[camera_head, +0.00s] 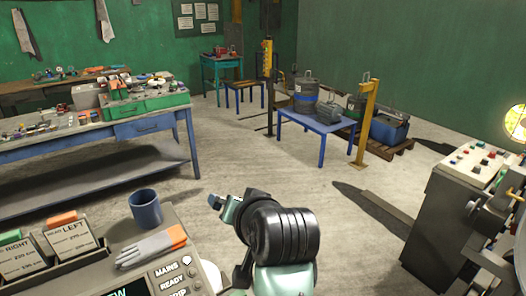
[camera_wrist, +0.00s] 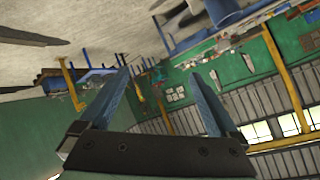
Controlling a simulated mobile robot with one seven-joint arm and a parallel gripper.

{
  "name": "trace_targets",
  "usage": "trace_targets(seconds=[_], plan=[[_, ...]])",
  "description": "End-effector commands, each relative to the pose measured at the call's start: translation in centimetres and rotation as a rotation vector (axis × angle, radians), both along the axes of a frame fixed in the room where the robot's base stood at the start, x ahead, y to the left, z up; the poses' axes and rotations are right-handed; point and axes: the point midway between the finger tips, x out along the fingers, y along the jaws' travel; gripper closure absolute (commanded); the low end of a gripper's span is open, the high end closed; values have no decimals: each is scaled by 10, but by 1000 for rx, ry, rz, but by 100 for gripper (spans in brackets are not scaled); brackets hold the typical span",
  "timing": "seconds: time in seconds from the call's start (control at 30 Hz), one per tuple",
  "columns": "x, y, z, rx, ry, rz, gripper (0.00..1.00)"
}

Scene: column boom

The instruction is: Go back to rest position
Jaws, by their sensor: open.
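My gripper (camera_wrist: 161,73) shows in the wrist view with its two blue-grey fingers spread well apart. Nothing is between them, and they touch nothing. The wrist view is tilted and looks across the room, toward the green wall and windows. In the head view my arm, with a thick black joint and pale green parts, rises at the bottom centre, over the floor and right of the console.
A console (camera_head: 102,284) at bottom left bears a blue mug (camera_head: 145,207) and gloves (camera_head: 151,248). A blue workbench (camera_head: 150,125) stands behind at left. A blue table (camera_head: 318,122) holds a drum (camera_head: 305,95). A control cabinet (camera_head: 432,225) stands at right. The middle floor is clear.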

Motion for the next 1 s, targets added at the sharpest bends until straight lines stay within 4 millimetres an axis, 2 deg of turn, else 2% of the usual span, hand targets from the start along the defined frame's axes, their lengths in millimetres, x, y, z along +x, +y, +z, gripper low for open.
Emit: trace_targets(seconds=[0.03, 0.1, 0.17, 0.2, 0.27, 0.3, 0.4, 0.5, 0.63, 0.73, 1.0], plan=[[3, -3, 33, -33, -164, -21, 4], [0, -11, 87, -81, -384, -62, 4], [-11, -18, 131, -123, -562, -100, 4], [-23, -22, 160, -151, -675, -127, 4], [-45, -29, 200, -192, -839, -171, 4], [-62, -33, 224, -217, -940, -201, 4], [-106, -42, 272, -274, -1154, -274, 4], [-145, -48, 303, -316, -1307, -334, 4], [-176, -52, 323, -348, -1415, -383, 4], [-184, -53, 328, -358, -1446, -397, 4], [-184, -53, 327, -357, -1446, -397, 4]])
